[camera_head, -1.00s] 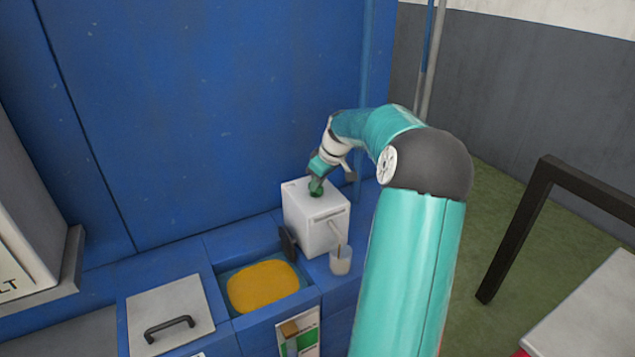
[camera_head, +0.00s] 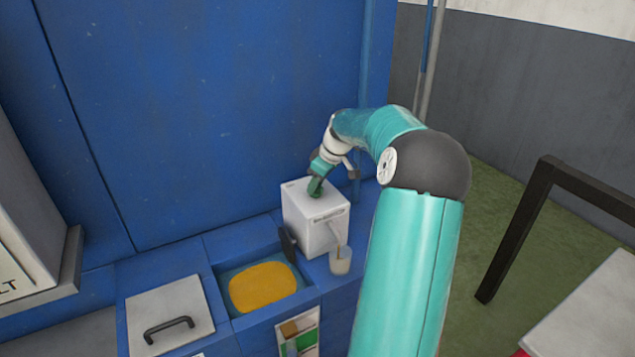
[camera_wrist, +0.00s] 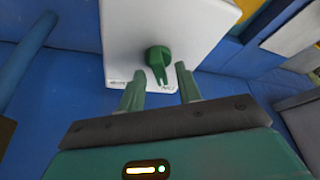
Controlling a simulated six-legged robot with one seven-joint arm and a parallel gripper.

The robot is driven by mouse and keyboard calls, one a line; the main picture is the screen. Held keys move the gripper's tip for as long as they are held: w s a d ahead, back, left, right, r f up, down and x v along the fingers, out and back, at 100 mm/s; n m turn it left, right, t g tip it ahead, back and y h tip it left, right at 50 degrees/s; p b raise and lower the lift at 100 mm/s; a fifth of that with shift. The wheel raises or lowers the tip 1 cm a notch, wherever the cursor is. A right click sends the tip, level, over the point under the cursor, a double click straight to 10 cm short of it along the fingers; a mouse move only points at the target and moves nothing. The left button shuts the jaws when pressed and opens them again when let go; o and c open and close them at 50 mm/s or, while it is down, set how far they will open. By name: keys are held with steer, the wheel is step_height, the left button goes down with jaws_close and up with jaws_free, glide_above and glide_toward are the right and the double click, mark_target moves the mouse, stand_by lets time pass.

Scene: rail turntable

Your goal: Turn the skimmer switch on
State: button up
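The skimmer (camera_head: 311,229) is a white box on the blue counter in the head view. Its switch, a green knob (camera_wrist: 159,58) with a forked pointer, shows on the white face (camera_wrist: 190,28) in the wrist view. Small lettering, too small to read surely, stands on both sides below the knob. In the head view my gripper (camera_head: 316,186) is over the box's top and hides the knob.
A basin of yellow liquid (camera_head: 263,288) is left of the box. A clear cup (camera_head: 341,261) stands under its spout. A grey lid with a black handle (camera_head: 169,325) is at the lower left. A blue wall (camera_head: 220,100) rises close behind.

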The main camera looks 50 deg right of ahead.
steer(key=v, duration=1.4)
